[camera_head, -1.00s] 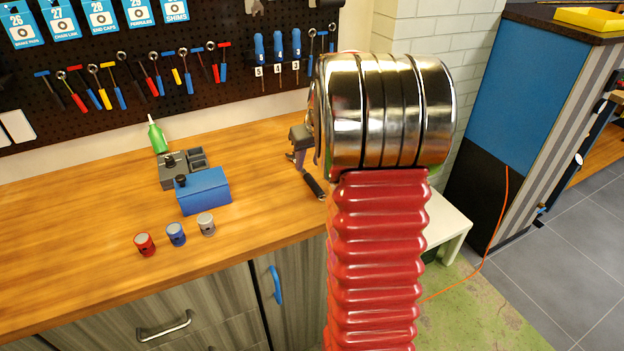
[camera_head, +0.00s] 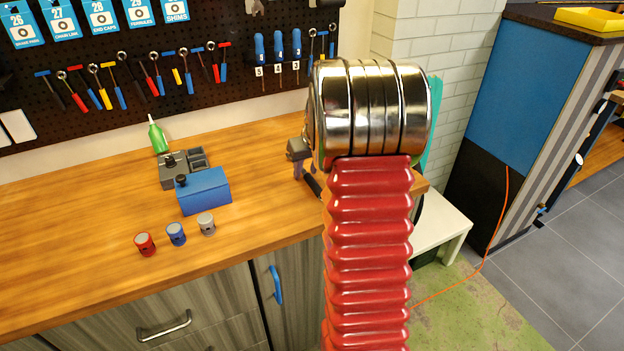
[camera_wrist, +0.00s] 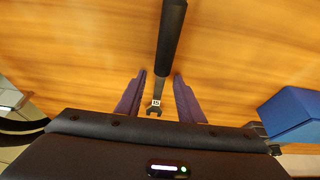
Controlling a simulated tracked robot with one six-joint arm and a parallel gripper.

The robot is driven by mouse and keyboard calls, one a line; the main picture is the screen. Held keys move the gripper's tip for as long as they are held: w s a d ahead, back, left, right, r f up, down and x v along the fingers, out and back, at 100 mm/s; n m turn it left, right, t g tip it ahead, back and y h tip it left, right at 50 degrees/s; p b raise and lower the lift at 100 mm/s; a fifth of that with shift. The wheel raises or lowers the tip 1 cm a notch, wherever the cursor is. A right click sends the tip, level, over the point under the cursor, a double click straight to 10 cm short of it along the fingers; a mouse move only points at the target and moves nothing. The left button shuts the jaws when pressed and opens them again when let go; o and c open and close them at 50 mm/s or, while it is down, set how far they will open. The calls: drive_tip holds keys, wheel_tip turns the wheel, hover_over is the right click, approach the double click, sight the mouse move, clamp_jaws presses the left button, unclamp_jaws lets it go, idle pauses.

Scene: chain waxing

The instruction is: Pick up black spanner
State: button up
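The black spanner (camera_wrist: 170,42) lies on the wooden workbench. In the wrist view its black handle runs up to the top edge, and its grey open-jaw end, marked with a small "15" label, points toward my gripper. My gripper (camera_wrist: 160,76) is open, with one purple finger on each side of the spanner's metal end and a gap to both. In the head view the black handle (camera_head: 312,186) shows beside my gripper (camera_head: 298,175), partly hidden by my arm. I cannot tell the height of the fingers above the bench.
A blue box (camera_head: 204,191) and a grey holder (camera_head: 181,166) stand left on the bench, with a green bottle (camera_head: 157,136) behind. Red (camera_head: 145,245), blue (camera_head: 176,235) and grey (camera_head: 206,225) cylinders stand near the front edge. A tool pegboard (camera_head: 150,75) is behind.

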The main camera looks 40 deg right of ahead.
idle(0.3)
clamp_jaws()
idle(0.4)
